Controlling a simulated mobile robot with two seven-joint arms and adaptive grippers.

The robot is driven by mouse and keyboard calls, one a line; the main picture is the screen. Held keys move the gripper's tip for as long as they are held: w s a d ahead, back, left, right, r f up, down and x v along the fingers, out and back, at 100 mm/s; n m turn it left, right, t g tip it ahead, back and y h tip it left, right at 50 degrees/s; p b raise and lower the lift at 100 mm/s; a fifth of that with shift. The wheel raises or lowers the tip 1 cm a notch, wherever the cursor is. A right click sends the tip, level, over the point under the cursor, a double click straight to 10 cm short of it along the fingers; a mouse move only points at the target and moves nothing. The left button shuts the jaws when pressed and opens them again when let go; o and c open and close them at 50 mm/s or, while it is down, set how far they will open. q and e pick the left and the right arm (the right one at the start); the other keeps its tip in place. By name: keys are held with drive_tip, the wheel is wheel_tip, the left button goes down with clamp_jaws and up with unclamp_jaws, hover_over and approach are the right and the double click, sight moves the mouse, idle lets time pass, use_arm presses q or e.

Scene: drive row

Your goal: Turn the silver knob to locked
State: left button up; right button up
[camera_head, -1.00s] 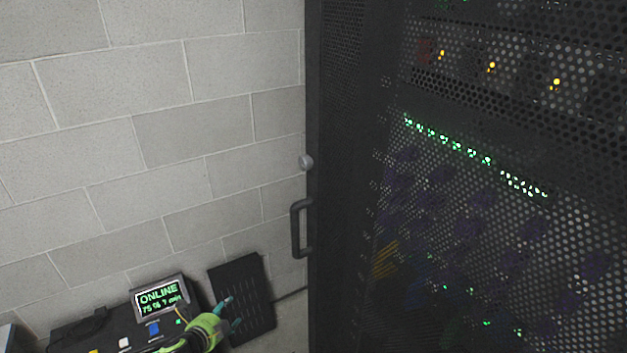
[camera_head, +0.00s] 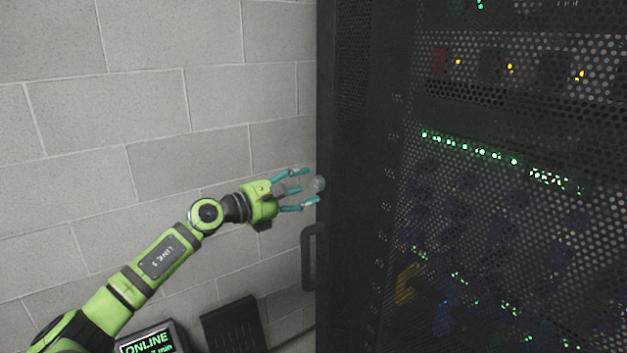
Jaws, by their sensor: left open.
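The silver knob (camera_head: 318,184) is a small round knob at the left edge of the dark rack door (camera_head: 345,240), above the door's handle. My left gripper (camera_head: 308,187) is open, its teal fingers pointing right at the knob. One finger is above the knob and one is below it. Whether the fingers touch the knob I cannot tell. Any lock marking on the knob is too small to read. My right gripper is not in view.
A black vertical handle (camera_head: 307,257) is on the door edge below the knob. The perforated rack door fills the right side. A pale block wall (camera_head: 150,90) is behind my arm. A lit "ONLINE" display (camera_head: 148,341) and a dark panel (camera_head: 233,325) are at the bottom.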

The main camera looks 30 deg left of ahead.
sight(313, 184)
use_arm(q)
drive_tip(key=shift+r+p+x, duration=0.25)
drive_tip(key=shift+p+x, duration=0.15)
drive_tip(key=shift+x, duration=0.7)
drive_tip(key=shift+w+d+f, duration=0.25)
drive_tip(key=shift+w, duration=0.25)
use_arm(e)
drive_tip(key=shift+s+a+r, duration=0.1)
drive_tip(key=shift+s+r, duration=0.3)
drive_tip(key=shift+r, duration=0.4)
use_arm(q)
drive_tip(key=shift+a, duration=0.1)
drive_tip(key=c, duration=1.1)
drive_tip(key=shift+c, duration=0.2)
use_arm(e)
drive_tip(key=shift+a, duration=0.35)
